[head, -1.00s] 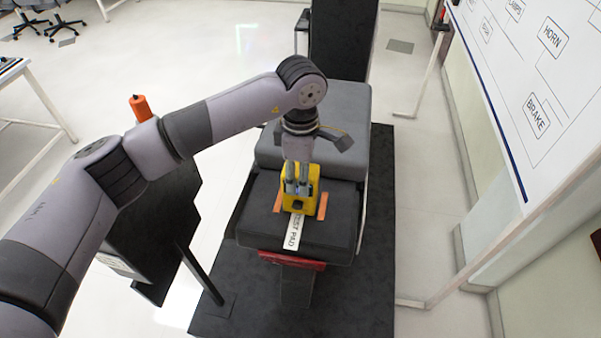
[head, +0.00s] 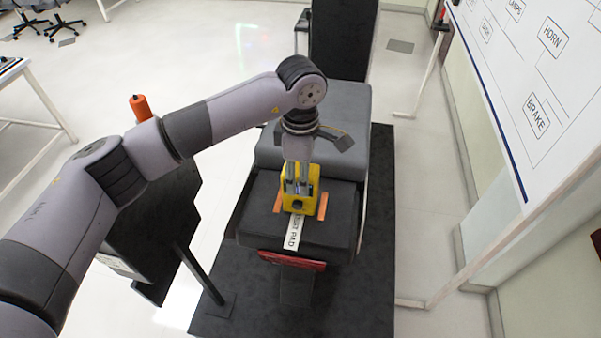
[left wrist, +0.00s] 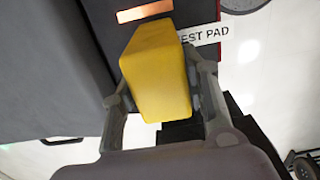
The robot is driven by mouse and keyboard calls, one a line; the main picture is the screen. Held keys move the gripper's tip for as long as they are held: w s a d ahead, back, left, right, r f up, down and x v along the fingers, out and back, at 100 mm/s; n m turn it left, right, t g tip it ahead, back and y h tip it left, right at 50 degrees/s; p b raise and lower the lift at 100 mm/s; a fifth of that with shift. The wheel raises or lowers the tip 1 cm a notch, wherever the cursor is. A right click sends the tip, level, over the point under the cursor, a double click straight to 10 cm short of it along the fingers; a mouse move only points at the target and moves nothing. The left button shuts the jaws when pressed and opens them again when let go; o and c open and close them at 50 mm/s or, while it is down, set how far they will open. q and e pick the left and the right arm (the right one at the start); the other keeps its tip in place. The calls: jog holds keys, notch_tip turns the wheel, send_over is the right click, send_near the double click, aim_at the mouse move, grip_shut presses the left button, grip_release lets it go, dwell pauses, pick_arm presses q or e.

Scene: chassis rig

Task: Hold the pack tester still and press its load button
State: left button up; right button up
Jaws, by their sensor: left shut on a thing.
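The yellow pack tester (head: 312,205) stands on a dark pad at the front of the grey seat, between two orange strips. My left gripper (head: 298,190) comes down on it from above. In the left wrist view the pack tester (left wrist: 158,70) sits between the two fingers of my left gripper (left wrist: 160,95), which is shut on it. A black round spot shows on the tester's front in the head view, beside a finger; I cannot tell if it is the load button. My right gripper is not in view.
A white label (head: 294,230) reading "TEST PAD" lies in front of the tester. A red bar (head: 291,261) runs under the pad's front edge. A dark panel stands left, and a whiteboard (head: 535,85) stands right. The pad around the tester is clear.

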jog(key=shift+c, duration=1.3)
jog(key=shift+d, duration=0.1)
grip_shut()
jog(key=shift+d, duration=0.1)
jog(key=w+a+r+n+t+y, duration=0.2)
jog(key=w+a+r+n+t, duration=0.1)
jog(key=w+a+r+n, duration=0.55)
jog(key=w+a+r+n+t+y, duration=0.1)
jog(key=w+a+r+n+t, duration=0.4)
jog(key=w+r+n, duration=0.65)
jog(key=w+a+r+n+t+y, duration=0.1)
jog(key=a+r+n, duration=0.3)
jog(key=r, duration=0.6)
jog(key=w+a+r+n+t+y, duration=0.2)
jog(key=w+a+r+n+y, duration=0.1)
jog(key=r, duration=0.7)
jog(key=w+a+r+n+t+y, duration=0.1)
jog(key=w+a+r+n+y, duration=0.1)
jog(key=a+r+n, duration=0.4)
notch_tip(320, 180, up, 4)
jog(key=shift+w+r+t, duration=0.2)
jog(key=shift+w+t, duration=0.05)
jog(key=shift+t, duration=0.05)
